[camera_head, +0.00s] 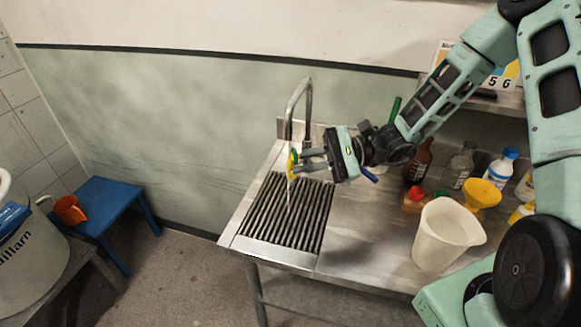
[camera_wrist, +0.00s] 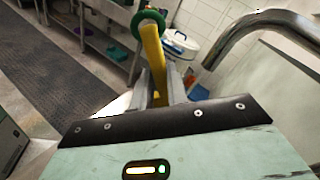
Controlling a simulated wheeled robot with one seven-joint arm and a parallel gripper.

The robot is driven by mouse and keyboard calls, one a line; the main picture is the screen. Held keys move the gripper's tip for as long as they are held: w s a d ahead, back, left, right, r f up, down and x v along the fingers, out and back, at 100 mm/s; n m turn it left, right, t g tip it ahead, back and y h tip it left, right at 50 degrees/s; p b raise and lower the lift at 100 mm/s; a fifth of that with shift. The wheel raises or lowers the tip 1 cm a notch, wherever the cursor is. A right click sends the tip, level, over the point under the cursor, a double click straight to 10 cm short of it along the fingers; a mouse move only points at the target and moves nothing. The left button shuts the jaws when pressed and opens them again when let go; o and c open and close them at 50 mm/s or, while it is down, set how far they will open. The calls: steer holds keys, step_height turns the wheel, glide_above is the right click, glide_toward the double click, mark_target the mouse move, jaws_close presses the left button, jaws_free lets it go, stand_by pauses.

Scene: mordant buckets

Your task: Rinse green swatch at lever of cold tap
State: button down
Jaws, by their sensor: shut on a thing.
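My gripper (camera_head: 308,160) is shut on a yellow bar (camera_wrist: 153,62) with a green ring (camera_wrist: 135,22) round its far end. The bar and ring show small in the head view, just below the tap's spout. I cannot tell whether the green ring is the swatch. The tap (camera_head: 308,92) is a tall curved metal pipe; it also shows in the wrist view (camera_wrist: 245,32). A thin pale streak, perhaps water, runs below the ring to the drain grating (camera_head: 285,215). A blue piece (camera_head: 369,175) shows beneath my gripper; I cannot tell whether it is the cold lever.
On the steel counter at right stand a white jug (camera_head: 445,235), a yellow funnel (camera_head: 482,192), a brown bottle (camera_head: 418,165) and a white bottle with blue cap (camera_head: 500,168). Floor between is clear.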

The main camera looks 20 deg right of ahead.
stand_by(0.4)
steer(key=shift+w+d, duration=0.1)
steer(key=shift+d, duration=0.25)
steer(key=shift+a, duration=0.25)
steer(key=shift+a, duration=0.25)
steer(key=shift+d+p, duration=0.25)
steer(key=shift+p, duration=0.05)
steer(key=shift+d, duration=0.25)
steer(key=shift+a, duration=0.1)
steer(key=shift+a, duration=0.4)
steer(key=shift+s, duration=0.2)
stand_by(1.7)
